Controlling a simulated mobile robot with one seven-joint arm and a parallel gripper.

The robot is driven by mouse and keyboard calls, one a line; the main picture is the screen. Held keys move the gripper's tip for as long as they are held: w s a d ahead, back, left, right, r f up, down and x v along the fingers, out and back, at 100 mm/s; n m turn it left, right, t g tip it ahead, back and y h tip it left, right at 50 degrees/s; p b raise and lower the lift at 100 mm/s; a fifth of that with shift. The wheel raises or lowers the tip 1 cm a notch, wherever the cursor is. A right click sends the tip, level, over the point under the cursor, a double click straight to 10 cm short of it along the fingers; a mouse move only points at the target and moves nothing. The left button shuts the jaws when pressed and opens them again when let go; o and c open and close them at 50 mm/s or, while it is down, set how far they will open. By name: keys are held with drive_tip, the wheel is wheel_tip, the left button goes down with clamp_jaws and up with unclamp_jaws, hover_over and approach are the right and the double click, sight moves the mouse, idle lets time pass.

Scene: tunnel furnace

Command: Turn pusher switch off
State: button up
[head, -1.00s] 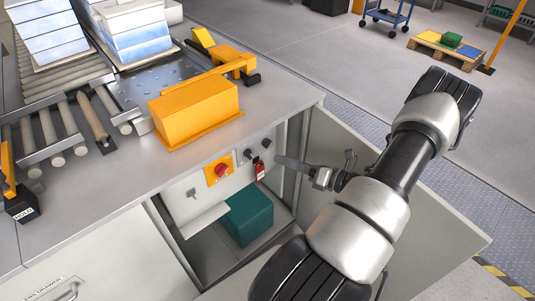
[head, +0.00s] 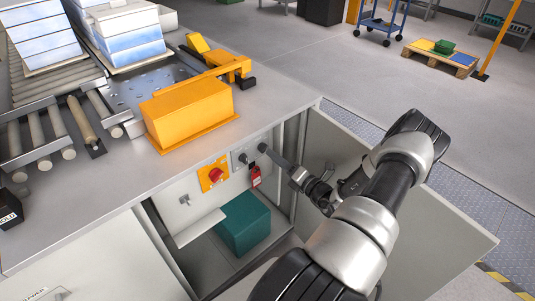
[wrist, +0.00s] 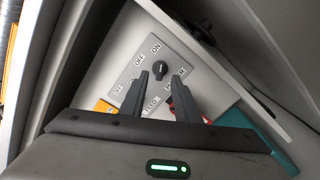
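The left knob (head: 244,158) is hidden behind a finger in the wrist view.
A red knob on a yellow plate (head: 204,184) is left of the panel, and a red tag (head: 256,178) hangs below it. An open cabinet door (head: 440,222) stands right of my arm. A green box (head: 243,225) is inside the cabinet. The worktop overhangs above.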

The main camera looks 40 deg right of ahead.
sight(265, 150)
drive_tip(key=w, duration=0.4)
drive_tip(key=shift+w+a, duration=0.2)
drive_tip(key=shift+w, duration=0.2)
drive_tip(key=c, duration=0.7)
drive_tip(key=shift+n, duration=0.3)
drive_tip(key=n, duration=0.5)
drive_tip(key=shift+p, duration=0.3)
drive_tip(key=n, duration=0.6)
drive_tip(key=shift+f, duration=0.1)
drive_tip(key=shift+o, duration=0.2)
drive_tip(key=shift+s+n, duration=0.1)
drive_tip(key=shift+n, duration=0.2)
